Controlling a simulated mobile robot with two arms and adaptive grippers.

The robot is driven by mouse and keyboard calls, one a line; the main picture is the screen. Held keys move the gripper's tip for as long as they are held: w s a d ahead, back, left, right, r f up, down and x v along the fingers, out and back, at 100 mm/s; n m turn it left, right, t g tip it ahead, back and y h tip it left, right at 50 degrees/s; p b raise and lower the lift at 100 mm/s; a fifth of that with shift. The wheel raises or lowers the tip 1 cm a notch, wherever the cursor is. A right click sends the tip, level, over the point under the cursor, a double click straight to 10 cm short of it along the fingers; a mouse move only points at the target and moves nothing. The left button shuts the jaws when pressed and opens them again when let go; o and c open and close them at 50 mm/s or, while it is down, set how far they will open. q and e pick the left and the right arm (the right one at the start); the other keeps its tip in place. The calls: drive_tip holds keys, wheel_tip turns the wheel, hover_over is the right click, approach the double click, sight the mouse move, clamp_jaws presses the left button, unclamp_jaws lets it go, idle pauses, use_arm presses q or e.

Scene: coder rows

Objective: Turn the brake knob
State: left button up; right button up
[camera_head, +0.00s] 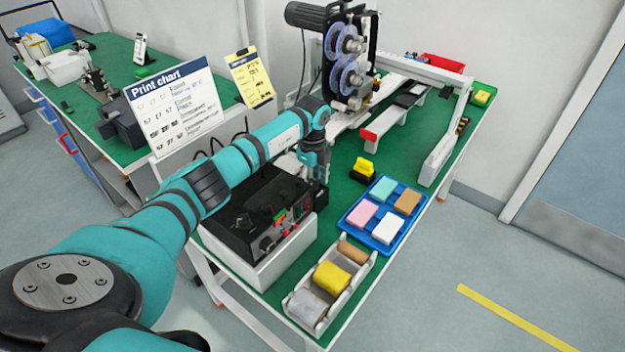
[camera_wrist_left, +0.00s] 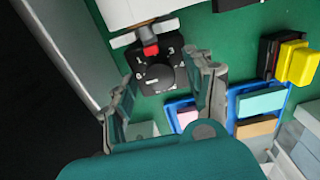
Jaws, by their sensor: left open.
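The brake knob is a round black knob (camera_wrist_left: 157,76) on a black dial plate with white numbers, in the left wrist view. A red piece (camera_wrist_left: 150,48) sits at the plate's upper edge. My left gripper (camera_wrist_left: 163,92) is open, with one finger on each side of the knob in the picture; I see no contact. In the head view my left gripper (camera_head: 317,175) points down over the green bench (camera_head: 345,150), beside the black control box (camera_head: 250,215). The knob is hidden there by my gripper. My right gripper is not in view.
A blue tray of coloured blocks (camera_head: 358,216) and a white holder with rolls (camera_head: 297,303) stand right of my gripper. A yellow stamp-like piece (camera_head: 363,168) is close by. Behind stands a machine with blue reels (camera_head: 347,60). A print chart (camera_head: 172,105) stands left.

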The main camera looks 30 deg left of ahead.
use_arm(q)
clamp_jaws()
